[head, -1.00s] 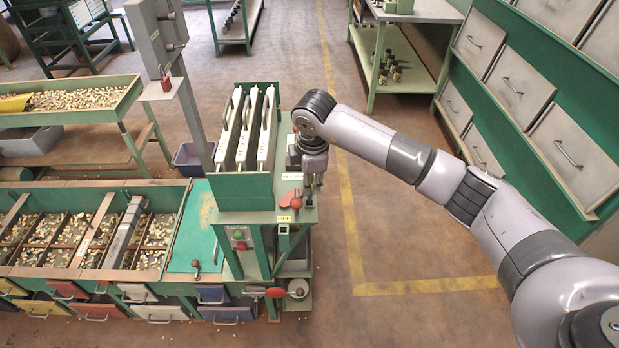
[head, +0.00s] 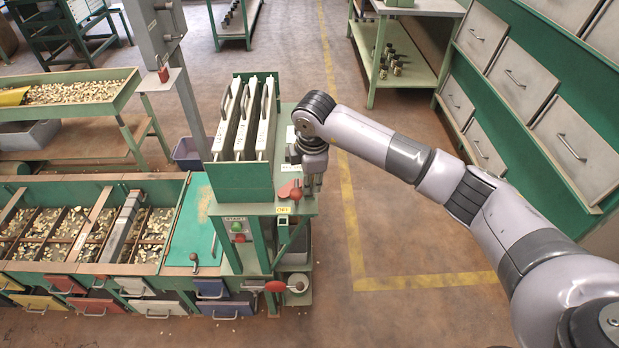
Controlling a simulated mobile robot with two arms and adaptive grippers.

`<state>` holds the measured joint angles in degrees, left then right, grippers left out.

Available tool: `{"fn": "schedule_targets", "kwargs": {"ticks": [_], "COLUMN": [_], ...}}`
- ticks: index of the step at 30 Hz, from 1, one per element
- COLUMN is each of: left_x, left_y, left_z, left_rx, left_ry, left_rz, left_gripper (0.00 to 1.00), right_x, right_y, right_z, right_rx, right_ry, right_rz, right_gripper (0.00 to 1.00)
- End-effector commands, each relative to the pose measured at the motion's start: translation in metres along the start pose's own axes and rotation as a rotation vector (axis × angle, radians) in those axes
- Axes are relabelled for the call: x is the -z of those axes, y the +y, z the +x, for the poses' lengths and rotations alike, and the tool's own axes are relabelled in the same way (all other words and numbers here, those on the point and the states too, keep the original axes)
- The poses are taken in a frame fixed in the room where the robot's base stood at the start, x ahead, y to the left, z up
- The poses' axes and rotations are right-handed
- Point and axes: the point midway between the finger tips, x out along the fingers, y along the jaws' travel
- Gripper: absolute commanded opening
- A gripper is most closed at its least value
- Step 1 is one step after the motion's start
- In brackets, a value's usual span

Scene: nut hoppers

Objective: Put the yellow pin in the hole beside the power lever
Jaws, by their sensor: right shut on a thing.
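My right gripper (head: 314,184) points down over the right end of the green machine's small shelf (head: 262,209). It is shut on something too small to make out. No yellow pin can be told apart; the fingers may hide it. A red-knobbed lever (head: 296,195) stands just left of the fingers, beside a flat red piece. A yellow label (head: 283,210) is on the shelf's front edge, but I cannot read it as the power label. The hole cannot be made out. My left gripper is not in view.
Tall upright plates with handles (head: 245,120) stand behind the shelf. A red lever handle (head: 275,286) sticks out low on the front. Bins of nuts (head: 60,240) lie left. A drawer cabinet (head: 565,130) stands right. The floor between is open.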

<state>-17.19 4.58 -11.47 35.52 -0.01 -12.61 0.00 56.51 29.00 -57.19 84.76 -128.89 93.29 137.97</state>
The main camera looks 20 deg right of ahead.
Motion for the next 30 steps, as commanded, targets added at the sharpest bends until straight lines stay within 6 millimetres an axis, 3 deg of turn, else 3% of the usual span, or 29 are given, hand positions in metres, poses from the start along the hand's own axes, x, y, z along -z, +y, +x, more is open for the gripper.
{"fn": "schedule_targets", "kwargs": {"ticks": [2, 3, 12, 23, 30], "left_x": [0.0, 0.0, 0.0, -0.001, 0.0], "left_y": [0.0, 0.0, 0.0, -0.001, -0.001], "left_z": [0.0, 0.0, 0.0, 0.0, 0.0], "left_rx": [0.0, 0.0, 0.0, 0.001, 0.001], "left_ry": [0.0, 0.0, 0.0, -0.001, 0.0], "left_rz": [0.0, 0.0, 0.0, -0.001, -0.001], "left_gripper": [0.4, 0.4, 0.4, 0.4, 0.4], "right_x": [0.0, 0.0, 0.0, 0.0, 0.001], "right_y": [0.0, 0.0, 0.0, 0.0, 0.001], "right_z": [0.0, 0.0, 0.0, -0.003, -0.039], "right_rx": [0.0, 0.0, 0.0, 0.0, -0.004], "right_ry": [0.0, 0.0, 0.0, 0.0, 0.002], "right_rz": [0.0, 0.0, 0.0, 0.0, -0.001], "right_gripper": [0.0, 0.26, 0.46, 0.47, 0.47]}}
